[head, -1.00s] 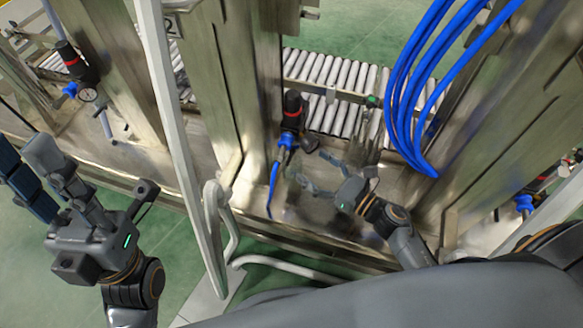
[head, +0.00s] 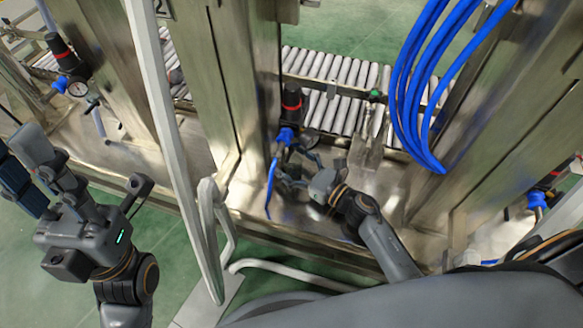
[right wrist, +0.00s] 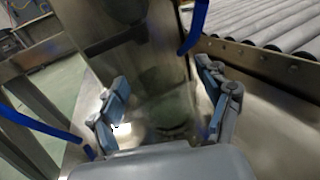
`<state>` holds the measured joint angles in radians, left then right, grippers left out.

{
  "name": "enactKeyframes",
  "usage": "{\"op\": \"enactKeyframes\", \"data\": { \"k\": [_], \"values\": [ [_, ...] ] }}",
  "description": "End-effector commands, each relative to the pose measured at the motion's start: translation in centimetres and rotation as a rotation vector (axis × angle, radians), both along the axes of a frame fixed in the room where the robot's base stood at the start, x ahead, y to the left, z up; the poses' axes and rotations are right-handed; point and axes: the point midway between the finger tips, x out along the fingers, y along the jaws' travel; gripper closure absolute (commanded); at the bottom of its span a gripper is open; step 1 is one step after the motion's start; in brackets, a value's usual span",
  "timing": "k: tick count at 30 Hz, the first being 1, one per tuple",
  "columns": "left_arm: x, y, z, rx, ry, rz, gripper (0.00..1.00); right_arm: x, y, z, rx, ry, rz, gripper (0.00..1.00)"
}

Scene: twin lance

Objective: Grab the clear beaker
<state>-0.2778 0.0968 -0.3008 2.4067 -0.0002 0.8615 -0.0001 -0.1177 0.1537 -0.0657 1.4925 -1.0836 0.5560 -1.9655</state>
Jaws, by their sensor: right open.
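The clear beaker (right wrist: 165,103) is faint and see-through in the right wrist view. Its outline shows between the two blue-padded fingers, with a round darker base low in the gap. My right gripper (head: 290,168) is open, with a finger on each side of the beaker; whether either touches it I cannot tell. In the head view the beaker is too faint to make out. The right gripper also shows in the right wrist view (right wrist: 163,108). My left gripper (head: 38,168) is at the far left, away from the beaker; its finger gap is unclear.
A black and red regulator (head: 291,105) with a blue fitting and hose stands just beyond the right gripper. A roller conveyor (head: 335,80) runs behind. Blue hoses (head: 400,90) hang at right. Metal posts and a white rail (head: 165,150) stand to the left.

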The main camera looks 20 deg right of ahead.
Motion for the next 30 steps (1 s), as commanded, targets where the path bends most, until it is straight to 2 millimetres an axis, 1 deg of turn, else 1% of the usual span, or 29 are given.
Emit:
{"op": "enactKeyframes", "data": {
  "k": [5,8,9,11,12,13,16,17,23,26,29,30],
  "values": [
    [-0.2,0.1,0.3,-0.005,-0.010,0.001,0.69,0.0,0.0,0.0,0.000,0.001,0.000,0.23],
    [-0.2,0.1,0.3,-0.007,-0.009,0.002,0.69,0.0,0.0,0.0,0.000,0.001,0.000,0.41],
    [-0.1,0.1,0.3,-0.007,-0.008,0.002,0.69,0.0,0.0,0.0,0.000,0.001,0.000,0.49],
    [-0.1,0.1,0.3,-0.007,-0.007,0.002,0.69,0.0,0.0,0.0,0.000,0.001,0.000,0.62],
    [-0.1,0.1,0.2,-0.007,-0.005,0.002,0.69,0.0,0.0,0.0,0.000,0.001,0.000,0.70],
    [-0.1,0.1,0.2,-0.006,-0.004,0.002,0.69,0.0,0.0,0.0,-0.001,0.001,0.000,0.76],
    [0.0,0.1,0.1,-0.006,0.002,0.002,0.69,0.0,0.0,0.0,0.000,0.000,0.000,0.78],
    [0.0,0.1,0.0,-0.006,0.004,0.002,0.69,0.0,0.0,0.0,0.000,0.000,0.000,0.82],
    [0.1,0.0,-0.2,-0.005,0.013,0.003,0.69,-0.1,0.0,0.1,0.000,0.000,0.001,0.82],
    [0.1,0.1,0.1,-0.005,0.012,0.003,0.69,-0.1,0.0,0.6,-0.001,-0.001,0.001,0.82],
    [0.0,0.1,0.4,-0.008,0.015,0.002,0.69,-0.1,0.0,1.4,-0.001,-0.001,0.002,0.82],
    [-0.1,0.1,0.0,-0.005,0.032,0.002,0.69,-0.1,0.0,1.9,-0.001,-0.001,0.002,0.82]
  ]
}}
